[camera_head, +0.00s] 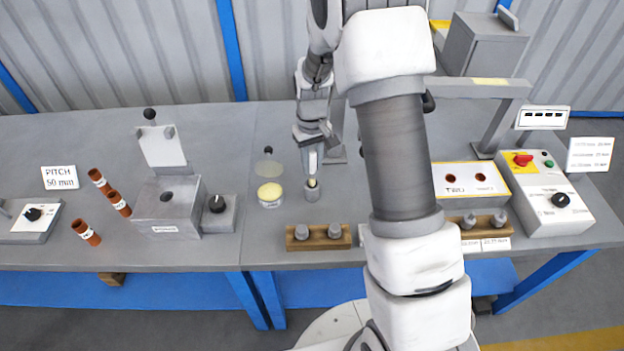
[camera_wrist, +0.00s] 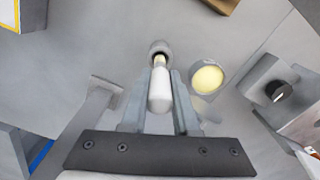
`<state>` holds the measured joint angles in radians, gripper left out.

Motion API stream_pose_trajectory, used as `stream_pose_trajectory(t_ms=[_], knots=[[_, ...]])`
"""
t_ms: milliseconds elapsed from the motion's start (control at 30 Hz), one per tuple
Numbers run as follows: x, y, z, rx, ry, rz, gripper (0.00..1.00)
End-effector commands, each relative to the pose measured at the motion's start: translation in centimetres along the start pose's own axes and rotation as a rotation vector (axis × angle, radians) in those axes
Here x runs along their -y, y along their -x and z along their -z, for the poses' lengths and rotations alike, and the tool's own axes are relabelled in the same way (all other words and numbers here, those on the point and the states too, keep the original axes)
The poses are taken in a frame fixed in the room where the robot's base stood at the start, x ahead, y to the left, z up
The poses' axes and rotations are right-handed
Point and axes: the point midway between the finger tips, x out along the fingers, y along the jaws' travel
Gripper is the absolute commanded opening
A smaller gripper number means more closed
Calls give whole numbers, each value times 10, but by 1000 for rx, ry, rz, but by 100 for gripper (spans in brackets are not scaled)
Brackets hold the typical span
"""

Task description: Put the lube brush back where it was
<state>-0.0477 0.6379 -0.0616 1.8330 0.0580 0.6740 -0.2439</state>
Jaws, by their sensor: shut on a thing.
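The lube brush has a white handle (camera_wrist: 160,92) with a yellowish collar at its far end. My gripper (camera_wrist: 160,78) is shut on the handle, one finger on each side. The brush's lower end is at the mouth of a small grey cup (camera_wrist: 158,47), and its tip is hidden there. In the head view my gripper (camera_head: 312,148) is above the same cup (camera_head: 312,193), with the brush (camera_head: 312,176) roughly upright. How deep the brush sits in the cup cannot be told.
A pot of yellow grease (camera_head: 270,194) stands just left of the cup; a wooden block (camera_head: 318,237) with grey pieces is in front. A grey fixture (camera_head: 168,208) and several red-brown tubes (camera_head: 118,203) are further left. My arm hides part of the bench right of the cup.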

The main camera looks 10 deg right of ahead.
Motion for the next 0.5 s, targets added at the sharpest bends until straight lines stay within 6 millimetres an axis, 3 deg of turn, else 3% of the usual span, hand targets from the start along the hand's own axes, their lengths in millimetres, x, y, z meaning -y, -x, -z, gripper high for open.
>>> stream_pose_trajectory(t_ms=[400,500], knots=[[0,-46,0,0,0,1,0],[0,-47,0,-2,0,0,0]])
